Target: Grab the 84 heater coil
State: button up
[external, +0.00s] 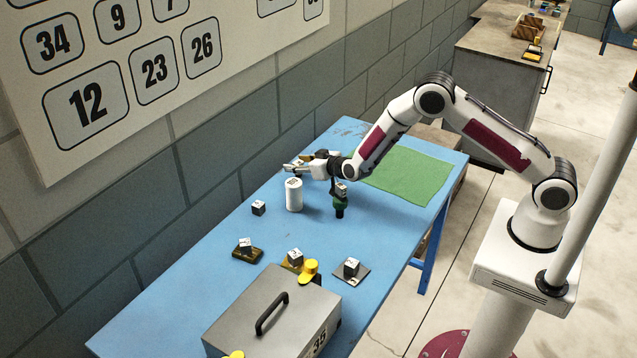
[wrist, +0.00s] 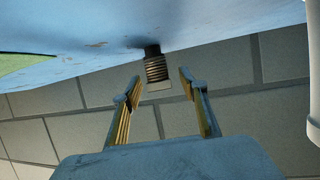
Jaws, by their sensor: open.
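A short coil (wrist: 156,69) with brown ridged windings, a dark end and a pale end shows in the wrist view, by the blue table surface. It appears between the two fingertips, beyond them and apart from them. No number on it is readable. My gripper (wrist: 160,82) is open, with nothing between its fingers. In the external view my gripper (external: 288,169) reaches over the far side of the table near the wall, just above and behind a white can. I cannot make out the coil clearly there; my gripper and wrist may hide it.
The white can (external: 294,196) stands close to my gripper. A green-based piece (external: 340,209) with a cube on top stands nearby. Small numbered cubes (external: 258,208) and a grey case (external: 265,322) occupy the nearer table. A green cloth (external: 412,176) lies flat at right.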

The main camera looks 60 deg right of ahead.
aim_at(298, 162)
dwell(0.3)
grip_shut()
jog(key=shift+r, duration=0.15)
jog(key=shift+r, duration=4.9)
